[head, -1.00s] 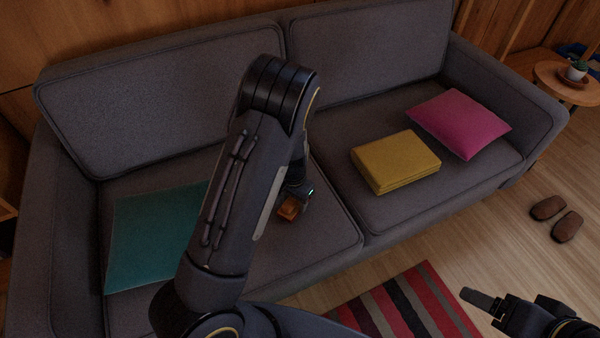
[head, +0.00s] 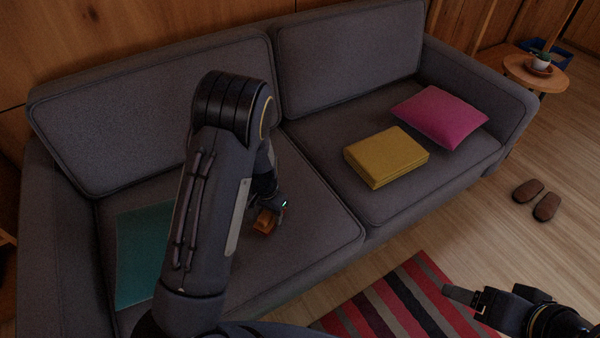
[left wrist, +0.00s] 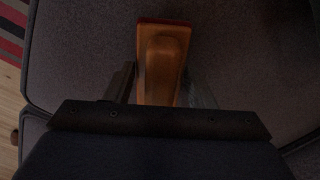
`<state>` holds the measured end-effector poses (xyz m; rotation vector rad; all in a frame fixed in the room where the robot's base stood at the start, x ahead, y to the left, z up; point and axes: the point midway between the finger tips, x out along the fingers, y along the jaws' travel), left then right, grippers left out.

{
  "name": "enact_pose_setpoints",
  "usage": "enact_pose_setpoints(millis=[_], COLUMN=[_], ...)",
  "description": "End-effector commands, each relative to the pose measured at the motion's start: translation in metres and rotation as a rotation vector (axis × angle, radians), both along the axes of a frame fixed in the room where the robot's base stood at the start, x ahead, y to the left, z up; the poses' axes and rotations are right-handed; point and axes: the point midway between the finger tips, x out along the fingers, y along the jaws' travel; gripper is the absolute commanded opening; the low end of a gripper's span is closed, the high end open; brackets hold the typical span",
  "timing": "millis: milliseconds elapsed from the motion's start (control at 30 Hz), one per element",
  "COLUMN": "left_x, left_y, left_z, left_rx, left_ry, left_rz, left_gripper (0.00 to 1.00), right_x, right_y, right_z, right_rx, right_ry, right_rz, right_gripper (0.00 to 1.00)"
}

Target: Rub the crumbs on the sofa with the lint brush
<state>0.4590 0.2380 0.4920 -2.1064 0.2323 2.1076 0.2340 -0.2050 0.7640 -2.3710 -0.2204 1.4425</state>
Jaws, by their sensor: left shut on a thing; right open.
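The grey sofa (head: 318,205) fills most of the head view. My left gripper (head: 272,208) is low over its left seat, partly hidden behind my forearm. It is shut on the lint brush (head: 264,221), which has an orange-brown wooden body. In the left wrist view the lint brush (left wrist: 162,60) sits between the two fingers (left wrist: 158,88), with the grey seat fabric around it. I cannot tell whether the brush touches the seat. No crumbs can be made out in either view. My right gripper (head: 465,298) is open and empty over the floor at the lower right.
A folded yellow blanket (head: 387,157) and a pink cushion (head: 440,116) lie on the right seat. A striped rug (head: 400,300), brown slippers (head: 537,200) and a small side table (head: 520,72) stand beyond.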

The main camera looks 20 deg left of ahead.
Motion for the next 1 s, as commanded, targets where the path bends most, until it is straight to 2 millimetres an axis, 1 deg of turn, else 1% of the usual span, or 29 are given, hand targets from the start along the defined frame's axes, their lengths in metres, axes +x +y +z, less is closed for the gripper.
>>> enact_pose_setpoints(millis=[33,67,100,200,700,800,1000], left_x=[0.001,0.001,0.002,0.003,0.005,0.005,0.006], left_y=[0.000,0.001,0.001,0.002,0.005,0.005,0.006], left_z=[0.011,0.002,0.008,0.018,0.061,0.065,0.064], left_rx=[-0.001,0.001,0.001,0.001,0.001,0.001,0.001], left_ry=[-0.003,0.001,-0.002,-0.002,-0.002,-0.001,-0.001], left_rz=[0.000,0.000,-0.001,0.000,0.001,0.001,0.001], left_gripper=[0.31,0.31,0.31,0.31,0.31,0.31,0.31], right_x=[0.000,0.000,0.000,0.000,0.000,0.000,0.000], right_y=[0.000,0.000,0.000,0.000,0.000,0.000,0.000], right_z=[0.010,0.012,0.016,0.022,0.057,0.059,0.058], right_rx=[0.000,0.000,0.000,0.000,0.000,0.000,0.000], right_ry=[-0.001,-0.001,-0.002,-0.001,-0.001,-0.001,-0.001], right_rz=[0.000,0.000,-0.001,0.000,0.000,0.000,0.000], right_gripper=[0.73,0.73,0.73,0.73,0.73,0.73,0.73])
